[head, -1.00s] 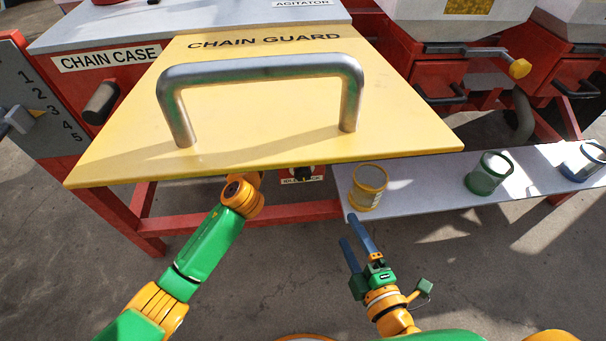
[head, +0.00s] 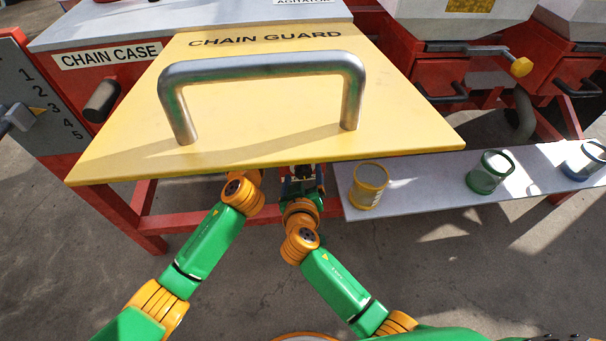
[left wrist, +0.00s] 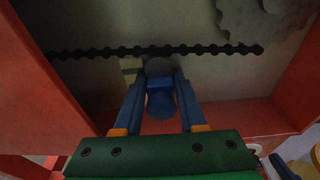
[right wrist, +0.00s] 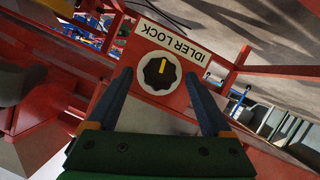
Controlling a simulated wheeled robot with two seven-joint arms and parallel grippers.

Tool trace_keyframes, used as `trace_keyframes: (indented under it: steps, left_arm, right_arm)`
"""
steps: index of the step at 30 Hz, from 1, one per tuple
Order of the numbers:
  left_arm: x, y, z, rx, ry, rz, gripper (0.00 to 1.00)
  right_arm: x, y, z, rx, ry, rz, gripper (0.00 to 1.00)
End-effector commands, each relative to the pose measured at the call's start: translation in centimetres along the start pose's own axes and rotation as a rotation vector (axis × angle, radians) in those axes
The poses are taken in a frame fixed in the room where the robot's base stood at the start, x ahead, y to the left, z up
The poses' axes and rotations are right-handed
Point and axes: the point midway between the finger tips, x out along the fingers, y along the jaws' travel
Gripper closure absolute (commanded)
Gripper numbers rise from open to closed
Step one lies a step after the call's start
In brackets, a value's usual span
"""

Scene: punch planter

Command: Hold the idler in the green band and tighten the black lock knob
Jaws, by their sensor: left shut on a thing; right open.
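In the left wrist view my left gripper (left wrist: 160,84) is shut on the blue idler handle (left wrist: 161,105). The grey idler roller (left wrist: 158,66) is just beyond it, at the dark chain (left wrist: 95,51). A pale greenish patch (left wrist: 130,69) shows left of the roller; whether it is the green band I cannot tell. In the head view the guard hides the left gripper.
The yellow chain guard (head: 250,120) with its big metal handle (head: 262,68) overhangs both hands. A grey shelf (head: 440,190) at right bears yellow (head: 368,187), green (head: 489,172) and blue (head: 584,160) cups. Red frame walls (left wrist: 40,80) flank the left gripper.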

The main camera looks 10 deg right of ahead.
Motion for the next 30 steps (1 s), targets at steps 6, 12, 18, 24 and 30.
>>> trace_keyframes:
  steps: [6, 12, 18, 24, 30]
  left_arm:
    - [0.00, -0.01, -0.02, 0.000, 0.001, 0.000, 1.00]
    - [0.00, -0.01, -0.02, 0.000, 0.001, 0.000, 1.00]
    - [0.00, 0.00, -0.02, 0.000, 0.001, 0.000, 1.00]
    - [0.00, -0.01, -0.02, 0.000, 0.001, 0.000, 1.00]
    - [0.00, 0.00, -0.02, 0.000, 0.001, 0.000, 1.00]
  right_arm:
    - [0.88, 0.03, 0.00, 0.000, 0.000, 0.000, 0.16]
    - [0.85, 0.02, 0.03, 0.000, -0.001, 0.000, 0.32]
    - [0.83, 0.01, 0.03, 0.000, -0.001, -0.001, 0.86]
    - [0.79, 0.09, 0.15, 0.107, -0.004, -0.044, 1.00]
    - [0.81, 0.27, 0.14, 0.318, -0.002, -0.132, 1.00]
